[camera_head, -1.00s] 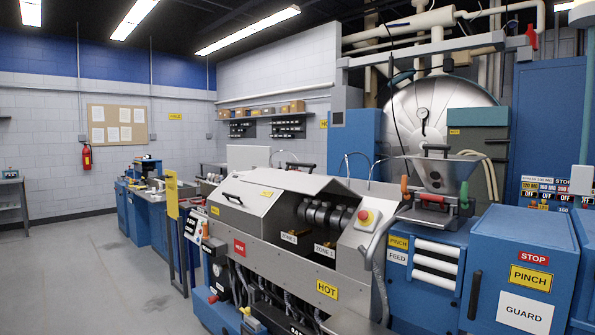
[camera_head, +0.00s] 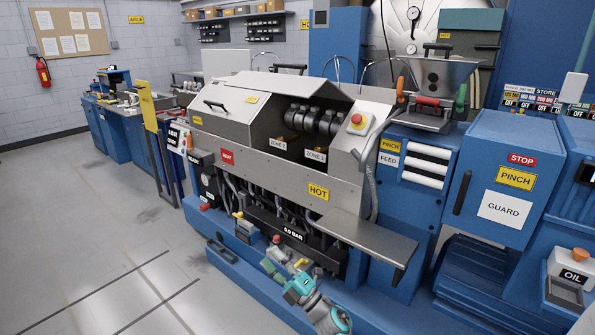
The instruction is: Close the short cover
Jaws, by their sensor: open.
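The grey extruder housing has a sloped cover with a black handle (camera_head: 225,108) on the left, lying shut. Right of it the front is open, showing dark barrel heaters (camera_head: 315,120) labelled zone 2 and zone 1. A flat grey panel (camera_head: 358,240) juts out below this opening, with a black handle (camera_head: 399,276) at its near right corner; it looks like the short cover folded down. My gripper (camera_head: 278,262) is at the bottom centre, left of this panel and apart from it. It is open and looks empty, though its fingers are small against the machine.
A red button box (camera_head: 356,121) and a hose stand right of the opening. A hot label (camera_head: 318,192) marks the front. The feed hopper (camera_head: 440,75) and blue guard cabinet (camera_head: 508,180) are at the right. Clear floor (camera_head: 80,230) lies at the left.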

